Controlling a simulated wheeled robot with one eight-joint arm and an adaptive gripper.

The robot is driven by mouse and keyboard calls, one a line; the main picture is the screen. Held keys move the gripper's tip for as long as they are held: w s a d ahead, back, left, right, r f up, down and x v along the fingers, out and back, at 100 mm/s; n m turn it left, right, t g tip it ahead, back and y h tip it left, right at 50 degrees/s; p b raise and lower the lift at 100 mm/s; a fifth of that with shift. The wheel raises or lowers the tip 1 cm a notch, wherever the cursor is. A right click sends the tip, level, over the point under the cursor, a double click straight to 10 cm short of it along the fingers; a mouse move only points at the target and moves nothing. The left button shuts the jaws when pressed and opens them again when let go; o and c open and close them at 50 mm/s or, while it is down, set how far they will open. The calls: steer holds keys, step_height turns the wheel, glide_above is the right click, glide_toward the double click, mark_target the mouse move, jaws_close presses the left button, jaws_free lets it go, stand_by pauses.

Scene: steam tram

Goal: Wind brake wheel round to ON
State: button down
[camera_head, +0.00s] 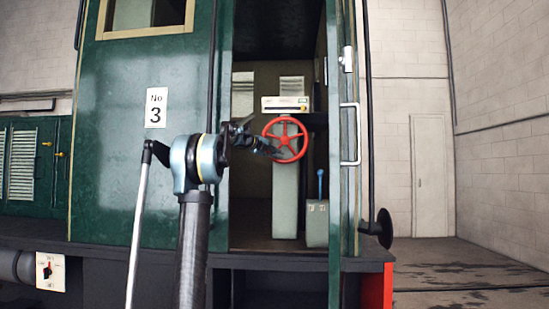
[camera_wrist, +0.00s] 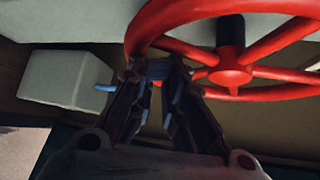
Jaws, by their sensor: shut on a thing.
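The red brake wheel (camera_head: 285,139) with its spokes stands upright in the cab doorway, on the front of a grey pedestal (camera_head: 286,200). A white panel (camera_head: 285,104) sits on top of the pedestal; its marks are too small to read. My gripper (camera_head: 272,151) reaches through the doorway to the left, lower part of the wheel. In the wrist view, my gripper (camera_wrist: 157,70) is shut on the wheel, its fingertips meeting at the red rim (camera_wrist: 140,38). The hub (camera_wrist: 230,74) and several spokes show to the right. The fingers hide part of the rim.
The green cab wall with a number 3 plate (camera_head: 156,108) stands left of the opening. The open door edge with a white handle (camera_head: 351,134) bounds it on the right. A grey box with a blue lever (camera_head: 320,182) stands right of the pedestal.

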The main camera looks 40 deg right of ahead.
steer(key=s+a+r, duration=0.1)
steer(key=s+a, duration=0.3)
steer(key=a, duration=0.4)
steer(key=shift+s+r, duration=0.4)
stand_by(0.5)
